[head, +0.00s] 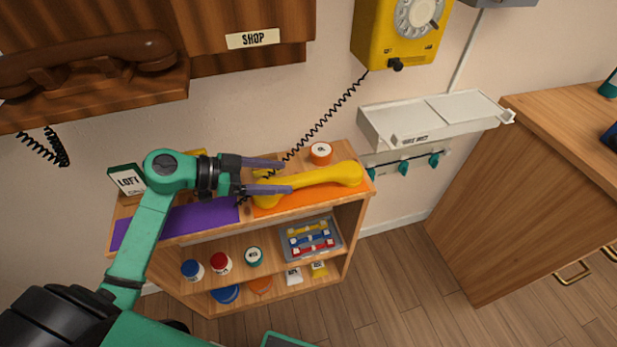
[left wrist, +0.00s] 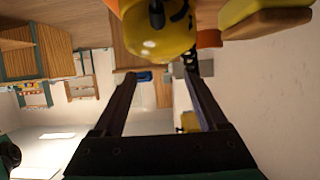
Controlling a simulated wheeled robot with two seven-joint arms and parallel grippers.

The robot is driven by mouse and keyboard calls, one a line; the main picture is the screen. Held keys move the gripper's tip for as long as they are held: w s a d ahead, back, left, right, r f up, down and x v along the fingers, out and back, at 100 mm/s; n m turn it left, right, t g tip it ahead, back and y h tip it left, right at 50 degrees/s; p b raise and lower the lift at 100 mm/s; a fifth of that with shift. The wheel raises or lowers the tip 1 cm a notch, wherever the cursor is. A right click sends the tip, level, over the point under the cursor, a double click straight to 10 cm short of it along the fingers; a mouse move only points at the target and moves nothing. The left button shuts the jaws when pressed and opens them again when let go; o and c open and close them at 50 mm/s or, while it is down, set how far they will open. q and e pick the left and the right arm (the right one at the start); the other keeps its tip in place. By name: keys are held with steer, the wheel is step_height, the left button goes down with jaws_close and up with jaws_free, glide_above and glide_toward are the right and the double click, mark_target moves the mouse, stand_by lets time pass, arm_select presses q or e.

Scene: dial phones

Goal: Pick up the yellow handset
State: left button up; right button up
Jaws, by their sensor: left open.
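The yellow handset (head: 325,180) lies on the orange mat on top of a small wooden shelf, its coiled black cord running up to the yellow wall phone (head: 402,30). My left gripper (head: 288,177) is open at the left end of the handset, its fingers pointing right. In the left wrist view, the handset's rounded yellow end (left wrist: 160,35) shows beyond the open fingers (left wrist: 165,78), toward the top. Nothing is between the fingers that I can make out. My right gripper is not in view.
A purple mat (head: 190,218) covers the shelf top's left part, with a LOST sign (head: 127,180) behind. An orange-labelled jar (head: 320,153) stands behind the handset. A brown wooden phone (head: 85,62) hangs upper left. A wooden cabinet (head: 530,190) stands right; floor between is clear.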

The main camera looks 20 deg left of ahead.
mark_target(303, 176)
arm_select(q)
steer(key=x, duration=0.8)
steer(key=shift+w+d, duration=0.1)
steer(key=shift+w, duration=0.25)
jaws_close()
